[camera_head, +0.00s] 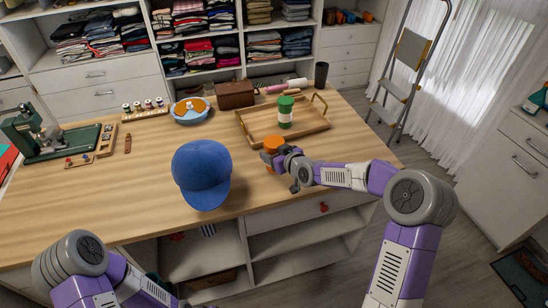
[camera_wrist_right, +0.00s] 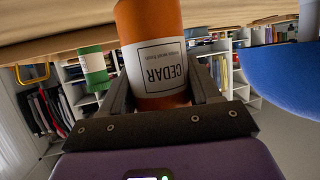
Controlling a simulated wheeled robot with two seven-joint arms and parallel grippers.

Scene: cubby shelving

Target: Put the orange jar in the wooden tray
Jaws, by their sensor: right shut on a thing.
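The orange jar (camera_head: 273,144) has a white label reading "CEDAR", clear in the right wrist view (camera_wrist_right: 150,25). My right gripper (camera_head: 284,158) is shut on it, with one finger on each side of the jar. The jar is just in front of the wooden tray (camera_head: 252,139), outside it; I cannot tell whether it touches the table. The tray has two handles and holds a green jar with a white label (camera_head: 285,112). The green jar also shows in the wrist view (camera_wrist_right: 95,68). Part of my left arm shows at the lower left, but its gripper is out of view.
A blue cap (camera_head: 202,175) lies on the table left of my right gripper. A green machine (camera_head: 45,135) is at the left. The tray's left part looks clear.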

